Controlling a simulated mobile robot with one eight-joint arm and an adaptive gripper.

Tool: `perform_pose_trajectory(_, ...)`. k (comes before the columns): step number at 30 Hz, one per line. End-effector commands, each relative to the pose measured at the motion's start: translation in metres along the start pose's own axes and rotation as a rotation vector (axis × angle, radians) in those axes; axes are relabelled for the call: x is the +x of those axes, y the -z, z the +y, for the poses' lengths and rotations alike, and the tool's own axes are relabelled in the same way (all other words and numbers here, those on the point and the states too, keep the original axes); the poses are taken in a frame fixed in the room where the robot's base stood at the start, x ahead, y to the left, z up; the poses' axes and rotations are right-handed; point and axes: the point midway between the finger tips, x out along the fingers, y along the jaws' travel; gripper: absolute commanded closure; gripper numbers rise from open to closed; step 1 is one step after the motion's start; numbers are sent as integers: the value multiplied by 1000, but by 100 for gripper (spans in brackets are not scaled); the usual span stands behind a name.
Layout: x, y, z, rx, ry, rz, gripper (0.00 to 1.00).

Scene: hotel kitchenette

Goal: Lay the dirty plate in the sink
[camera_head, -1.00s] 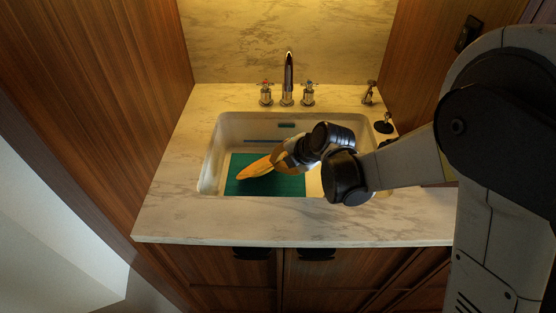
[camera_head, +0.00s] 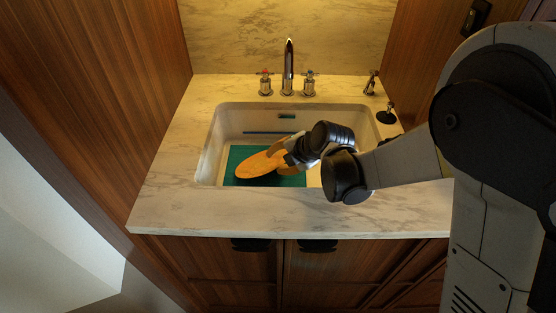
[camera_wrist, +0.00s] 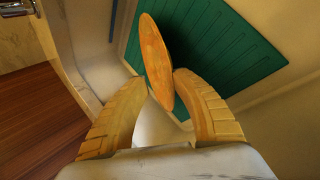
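The orange plate (camera_head: 258,165) is tilted in the sink (camera_head: 208,150), low over the green mat (camera_head: 232,160). I cannot tell for sure whether its lower edge touches the mat. My gripper (camera_head: 277,157) is at the plate's right end. In the wrist view, the plate (camera_wrist: 156,60) shows as a narrow ellipse, its near edge between the two yellow fingers of my gripper (camera_wrist: 162,82). The fingers stand apart, wider than the plate's thin edge, and look open around it. The green mat (camera_wrist: 225,50) lies beyond the plate.
The faucet (camera_head: 288,70) with two handles stands behind the sink. A pale stone counter (camera_head: 165,190) surrounds the basin. Wooden panels rise at the left and right. The counter left of the sink is clear.

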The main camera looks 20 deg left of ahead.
Motion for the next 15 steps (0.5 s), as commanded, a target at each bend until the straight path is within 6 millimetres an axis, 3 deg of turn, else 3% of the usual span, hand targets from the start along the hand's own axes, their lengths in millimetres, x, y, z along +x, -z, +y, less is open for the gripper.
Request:
perform_pose_trajectory(8,-6,0,0,0,0,0,69)
perform_pose_trajectory(15,-50,0,0,1,0,-1,69)
